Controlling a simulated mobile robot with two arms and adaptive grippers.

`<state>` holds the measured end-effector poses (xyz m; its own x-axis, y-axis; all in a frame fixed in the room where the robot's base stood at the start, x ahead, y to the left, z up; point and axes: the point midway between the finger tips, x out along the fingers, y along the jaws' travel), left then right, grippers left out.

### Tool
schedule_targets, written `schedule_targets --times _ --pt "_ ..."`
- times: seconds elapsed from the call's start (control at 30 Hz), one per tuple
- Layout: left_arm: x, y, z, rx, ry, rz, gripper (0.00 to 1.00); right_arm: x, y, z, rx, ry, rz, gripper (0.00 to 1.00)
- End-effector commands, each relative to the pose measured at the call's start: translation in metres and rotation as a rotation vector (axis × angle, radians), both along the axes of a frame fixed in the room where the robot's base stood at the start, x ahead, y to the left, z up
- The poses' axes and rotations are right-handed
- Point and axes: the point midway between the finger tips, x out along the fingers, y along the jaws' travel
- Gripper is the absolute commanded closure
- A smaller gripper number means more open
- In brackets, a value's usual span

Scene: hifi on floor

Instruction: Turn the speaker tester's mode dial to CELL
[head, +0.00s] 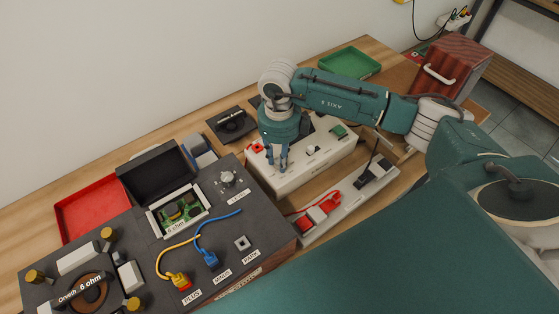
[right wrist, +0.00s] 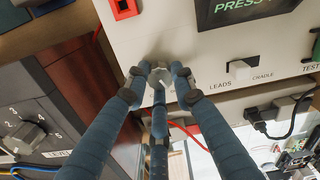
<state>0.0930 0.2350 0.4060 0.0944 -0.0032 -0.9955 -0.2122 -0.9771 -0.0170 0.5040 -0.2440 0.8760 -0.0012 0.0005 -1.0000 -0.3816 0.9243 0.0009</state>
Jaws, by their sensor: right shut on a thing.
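The speaker tester is a white box (head: 325,163) right of centre in the head view; its pale top panel (right wrist: 205,60) fills the upper part of the right wrist view. My right gripper (head: 277,167) points down onto the left part of this panel. In the right wrist view its three blue fingers (right wrist: 160,82) are closed around a small light knob (right wrist: 161,72), which looks like the mode dial. The fingers hide most of the knob, and I cannot read markings or its pointer. My left gripper is not in view.
On the tester sit a LEADS/CRADLE switch (right wrist: 240,70), a dark screen (right wrist: 245,8) and a red socket (right wrist: 124,8). A dark crossover box with a numbered knob (head: 228,179) stands left. A power strip (head: 350,200) lies in front; a red tray (head: 92,205) is far left.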

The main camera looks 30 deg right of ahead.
Motion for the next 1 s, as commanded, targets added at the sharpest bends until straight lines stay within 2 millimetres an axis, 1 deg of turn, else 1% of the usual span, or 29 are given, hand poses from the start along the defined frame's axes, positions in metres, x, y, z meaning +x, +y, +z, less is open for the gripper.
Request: schedule_targets --times 0.03,0.2,0.6,0.8,1.0 --pt "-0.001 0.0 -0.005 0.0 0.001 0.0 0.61 0.002 0.0 -0.001 0.002 -0.006 -0.043 1.0" --pt "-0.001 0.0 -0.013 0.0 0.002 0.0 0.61 0.002 0.0 -0.001 0.002 -0.006 -0.204 1.0" --pt "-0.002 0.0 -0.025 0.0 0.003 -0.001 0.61 0.002 -0.001 0.001 0.002 -0.006 -0.557 1.0" --pt "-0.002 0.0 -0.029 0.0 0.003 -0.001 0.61 0.003 -0.001 0.001 0.003 -0.007 -0.682 1.0" --pt "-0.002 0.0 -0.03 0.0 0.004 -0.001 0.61 0.003 -0.001 0.002 0.002 -0.007 -0.758 1.0"
